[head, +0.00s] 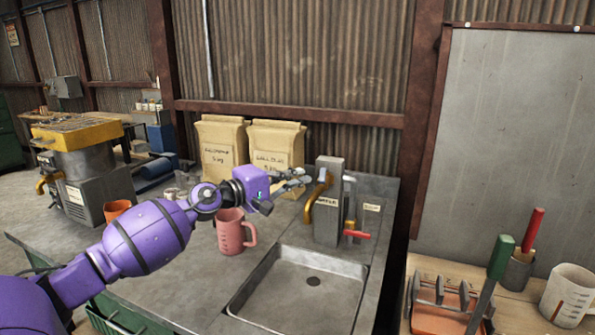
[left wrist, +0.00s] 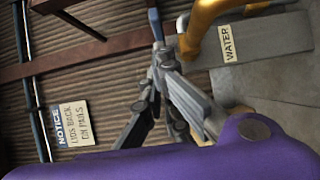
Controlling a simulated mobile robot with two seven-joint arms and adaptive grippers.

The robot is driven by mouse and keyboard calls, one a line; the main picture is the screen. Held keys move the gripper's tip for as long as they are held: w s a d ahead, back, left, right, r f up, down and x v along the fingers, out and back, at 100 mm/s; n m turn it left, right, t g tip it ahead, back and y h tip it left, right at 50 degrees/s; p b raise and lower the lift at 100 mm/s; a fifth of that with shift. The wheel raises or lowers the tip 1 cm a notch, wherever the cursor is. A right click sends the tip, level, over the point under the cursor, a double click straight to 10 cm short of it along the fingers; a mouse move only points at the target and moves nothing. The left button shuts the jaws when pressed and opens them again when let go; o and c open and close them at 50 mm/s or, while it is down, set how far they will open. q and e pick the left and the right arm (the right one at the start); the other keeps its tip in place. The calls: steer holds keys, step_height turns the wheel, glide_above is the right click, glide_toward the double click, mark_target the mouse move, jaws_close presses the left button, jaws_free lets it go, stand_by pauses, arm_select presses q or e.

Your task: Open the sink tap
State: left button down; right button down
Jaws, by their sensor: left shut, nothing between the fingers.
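The sink tap is a grey block (head: 328,215) at the back of the sink, with a curved yellow spout (head: 313,200) and a short red handle (head: 357,235) low on its right side. The spout also shows in the left wrist view (left wrist: 203,25), beside a WATER label (left wrist: 228,43). The steel basin (head: 262,268) is below and in front; no water shows. My left gripper (head: 302,178) is shut and empty, just left of the spout at about its top height. Its fingertips (left wrist: 159,47) meet in the left wrist view; I cannot tell whether they touch the spout. My right gripper is out of view.
A pink mug (head: 231,236) stands under my left forearm, left of the basin. Two paper sacks (head: 277,143) stand behind the gripper. On the right, a wooden table holds a rack (head: 441,300), a green-handled tool (head: 499,258) and a white measuring cup (head: 567,292).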

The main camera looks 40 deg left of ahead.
mark_target(322, 179)
arm_select(q)
steer(key=shift+w+d, duration=0.3)
steer(key=shift+d, duration=0.25)
steer(key=shift+d, duration=0.1)
steer(key=shift+w+d, duration=0.1)
steer(key=shift+d, duration=0.55)
steer(key=shift+a+f, duration=0.1)
